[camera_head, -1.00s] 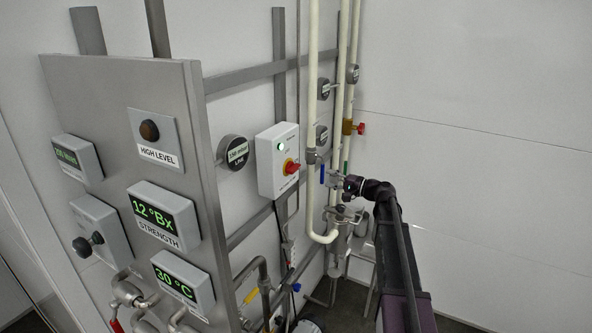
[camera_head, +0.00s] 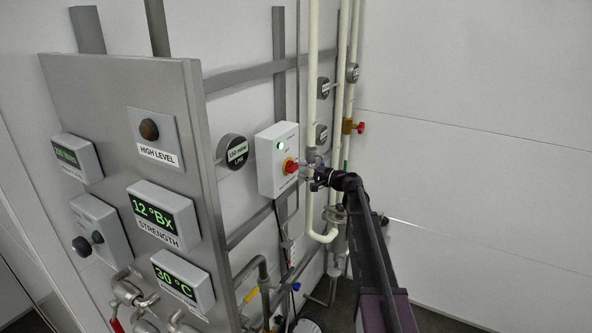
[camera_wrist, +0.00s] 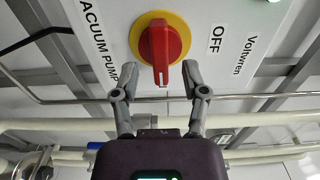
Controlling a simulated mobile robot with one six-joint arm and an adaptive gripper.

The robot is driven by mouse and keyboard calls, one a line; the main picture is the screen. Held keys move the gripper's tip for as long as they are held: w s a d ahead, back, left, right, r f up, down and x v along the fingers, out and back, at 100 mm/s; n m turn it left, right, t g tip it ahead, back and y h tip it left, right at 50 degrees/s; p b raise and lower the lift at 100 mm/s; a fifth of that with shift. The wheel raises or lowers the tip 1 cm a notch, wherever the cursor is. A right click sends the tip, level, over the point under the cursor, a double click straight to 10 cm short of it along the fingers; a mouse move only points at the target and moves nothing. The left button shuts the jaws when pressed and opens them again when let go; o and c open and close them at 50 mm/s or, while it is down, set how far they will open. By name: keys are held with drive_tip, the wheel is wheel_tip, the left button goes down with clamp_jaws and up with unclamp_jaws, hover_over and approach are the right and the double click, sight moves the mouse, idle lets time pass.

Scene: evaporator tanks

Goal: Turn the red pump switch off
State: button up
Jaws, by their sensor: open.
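The red pump switch (camera_wrist: 160,50) is a red rotary knob on a yellow disc, on a white box (camera_head: 263,170) marked "VACUUM PUMP" and "OFF". In the wrist view its handle points down the picture, toward my gripper, and the "OFF" label (camera_wrist: 216,39) is to its right. My gripper (camera_wrist: 158,76) is open, its two fingertips on either side of the handle's lower end, with gaps visible on both sides. In the head view the knob (camera_head: 290,166) shows just left of my gripper (camera_head: 304,170). Whether the fingers reach as deep as the handle I cannot tell.
A green lamp (camera_head: 280,146) is lit on the box. Cream vertical pipes (camera_head: 311,75) stand close by on the right, and a grey instrument panel (camera_head: 195,120) is on the left. The wall farther right is bare.

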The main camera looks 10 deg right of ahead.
drive_tip(key=shift+x, duration=1.4)
drive_tip(key=shift+d, duration=0.1)
clamp_jaws()
